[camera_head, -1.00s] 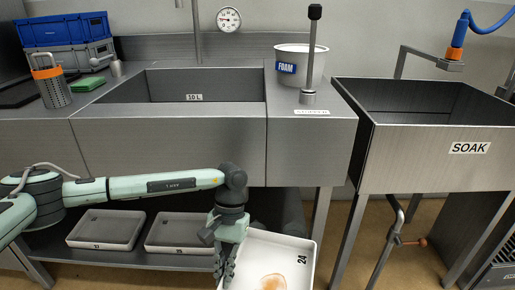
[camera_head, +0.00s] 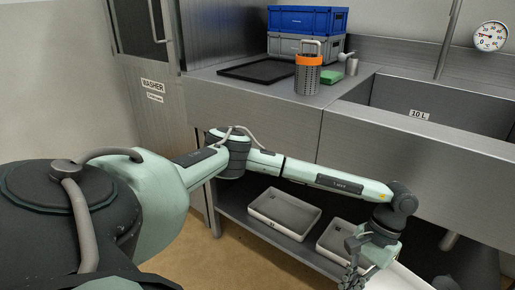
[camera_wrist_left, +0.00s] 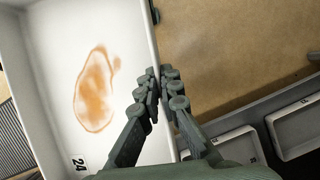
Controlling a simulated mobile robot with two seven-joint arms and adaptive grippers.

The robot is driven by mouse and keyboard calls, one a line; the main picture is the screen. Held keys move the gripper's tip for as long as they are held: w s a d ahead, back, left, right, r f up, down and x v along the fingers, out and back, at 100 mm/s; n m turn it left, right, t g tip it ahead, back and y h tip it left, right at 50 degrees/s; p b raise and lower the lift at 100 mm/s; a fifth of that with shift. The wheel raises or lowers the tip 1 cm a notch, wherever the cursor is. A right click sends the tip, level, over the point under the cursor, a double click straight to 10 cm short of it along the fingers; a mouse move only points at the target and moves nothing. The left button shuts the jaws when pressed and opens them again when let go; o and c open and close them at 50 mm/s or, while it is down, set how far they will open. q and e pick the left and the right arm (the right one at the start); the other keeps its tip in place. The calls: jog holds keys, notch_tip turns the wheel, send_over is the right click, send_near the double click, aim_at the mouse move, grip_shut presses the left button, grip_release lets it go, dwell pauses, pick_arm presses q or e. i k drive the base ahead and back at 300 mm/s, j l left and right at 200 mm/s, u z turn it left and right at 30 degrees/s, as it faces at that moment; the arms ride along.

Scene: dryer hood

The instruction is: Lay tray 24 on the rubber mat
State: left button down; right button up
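Tray 24 is white with an orange-brown stain. Most of it shows in the left wrist view (camera_wrist_left: 45,60), with its number 24 by the near edge; in the head view only a strip (camera_head: 405,281) shows at the bottom edge. My left gripper (camera_wrist_left: 160,77) is closed over one rim of the tray, a finger on each side, and holds it low in front of the counter. The gripper also shows in the head view (camera_head: 352,276). My right gripper is out of view.
Blue and grey crates (camera_head: 306,20) stand behind the mat. An orange-rimmed perforated basket (camera_head: 308,75) and green sponge (camera_head: 332,76) stand to its right, by the 10 L sink (camera_head: 440,100). Grey trays (camera_head: 284,212) lie on the shelf below. The washer (camera_head: 150,65) is at left.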

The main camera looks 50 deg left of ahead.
aim_at(268, 69)
jog(key=k+j, duration=0.1)
jog(key=j, duration=0.2)
jog(key=k+j, duration=0.1)
jog(key=j, duration=0.55)
jog(key=k+j, duration=0.25)
jog(key=j, duration=0.2)
jog(key=k+j, duration=0.2)
jog(key=j, duration=0.2)
jog(key=k+j, duration=0.25)
jog(key=j, duration=0.2)
jog(key=k+j, duration=0.2)
jog(key=j, duration=0.2)
